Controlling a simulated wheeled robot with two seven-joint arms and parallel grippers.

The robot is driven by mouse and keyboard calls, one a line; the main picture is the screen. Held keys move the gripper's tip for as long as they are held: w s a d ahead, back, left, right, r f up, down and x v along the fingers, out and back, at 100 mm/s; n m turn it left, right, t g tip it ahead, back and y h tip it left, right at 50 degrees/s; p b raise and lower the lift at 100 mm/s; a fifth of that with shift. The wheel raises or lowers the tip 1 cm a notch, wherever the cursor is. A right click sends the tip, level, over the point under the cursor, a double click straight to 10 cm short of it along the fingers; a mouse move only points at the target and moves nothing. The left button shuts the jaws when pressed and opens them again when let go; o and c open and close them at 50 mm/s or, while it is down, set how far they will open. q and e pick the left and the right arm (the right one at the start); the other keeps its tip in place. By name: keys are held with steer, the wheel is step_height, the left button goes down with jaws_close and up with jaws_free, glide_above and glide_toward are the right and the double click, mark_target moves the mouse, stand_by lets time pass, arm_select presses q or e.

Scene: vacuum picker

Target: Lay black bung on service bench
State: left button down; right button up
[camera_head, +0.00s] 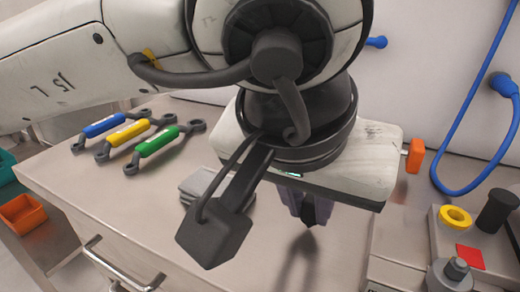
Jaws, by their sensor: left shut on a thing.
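My left gripper (309,212) points down over the service bench (150,190), a grey metal top with drawers at its front. Its fingers are shut on a small dark piece (309,222), which looks like the black bung. The piece is mostly hidden by the fingers and the wrist above. It appears to be held above the bench top, with a shadow on the surface below. My right gripper is not in view.
Blue, yellow (127,132) and green-handled tools lie at the bench's left. A grey stack (195,186) lies behind my wrist. At right, a fixture carries a yellow ring (455,217), red square (470,257) and black cylinder (497,210). Bare bench surrounds the gripper's shadow.

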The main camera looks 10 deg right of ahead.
arm_select(q)
steer(key=shift+f, duration=0.1)
steer(key=shift+f, duration=0.15)
steer(key=c, duration=1.7)
jaws_free()
steer(key=shift+o, duration=0.2)
steer(key=shift+r, duration=0.35)
steer(key=p+v, duration=0.2)
steer(key=v, duration=0.9)
steer(key=shift+s+r, duration=0.25)
steer(key=shift+r, duration=0.1)
steer(key=shift+a, duration=0.1)
